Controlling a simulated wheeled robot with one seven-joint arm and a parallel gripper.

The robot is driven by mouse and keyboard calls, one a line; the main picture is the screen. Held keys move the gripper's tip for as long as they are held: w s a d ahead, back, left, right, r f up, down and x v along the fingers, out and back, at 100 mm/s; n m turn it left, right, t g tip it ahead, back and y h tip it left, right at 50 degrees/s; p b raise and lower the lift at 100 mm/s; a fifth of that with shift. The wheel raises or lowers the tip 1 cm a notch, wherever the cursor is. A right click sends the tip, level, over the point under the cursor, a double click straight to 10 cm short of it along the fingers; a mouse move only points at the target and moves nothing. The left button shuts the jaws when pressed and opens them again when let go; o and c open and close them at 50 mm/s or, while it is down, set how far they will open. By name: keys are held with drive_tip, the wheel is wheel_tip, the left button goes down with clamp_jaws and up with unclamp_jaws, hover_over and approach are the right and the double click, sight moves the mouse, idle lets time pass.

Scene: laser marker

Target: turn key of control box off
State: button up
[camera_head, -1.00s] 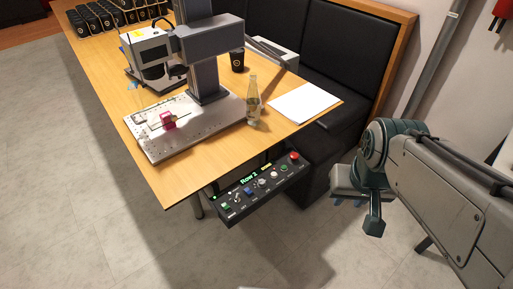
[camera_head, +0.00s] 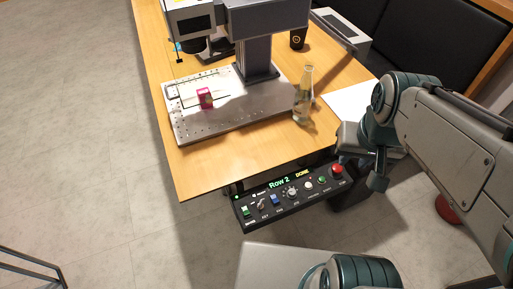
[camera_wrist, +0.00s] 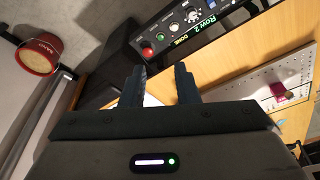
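The black control box (camera_head: 290,198) hangs under the front edge of the table, its sloped panel lit with "Row 2" and "DONE". A key switch (camera_head: 262,204) sits near the left end of the panel, beside a green button; its exact turn angle is too small to tell. A red knob (camera_head: 337,169) is at the right end. In the wrist view the box (camera_wrist: 207,38) is upside down, beyond the fingers, with its key end out of frame. My gripper (camera_wrist: 160,86) is open and empty, apart from the box. In the head view it is to the right of the box, partly hidden by my arm.
The wooden table (camera_head: 200,168) holds a laser marker with a perforated plate (camera_head: 225,118), a pink block (camera_head: 205,98), a glass bottle (camera_head: 303,95), a black cup (camera_head: 298,38) and white paper. A dark bench stands at right. A red bucket (camera_wrist: 40,55) shows in the wrist view.

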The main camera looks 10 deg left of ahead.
drive_tip(key=w+a+f+m+g+b, duration=0.1)
drive_tip(key=w+a+f+g+b, duration=0.2)
drive_tip(key=w+a+f+b, duration=0.35)
drive_tip(key=m+g+y+b, duration=0.1)
drive_tip(key=g+b, duration=0.3)
drive_tip(key=b, duration=0.2)
approach(261, 201)
drive_tip(key=b+x, duration=0.1)
drive_tip(key=x, duration=0.3)
drive_tip(key=b+x, duration=0.1)
drive_tip(key=x, duration=0.3)
drive_tip(key=shift+s+a+f, duration=0.1)
drive_tip(key=shift+s+f, duration=0.15)
drive_tip(key=shift+s, duration=0.1)
clamp_jaws()
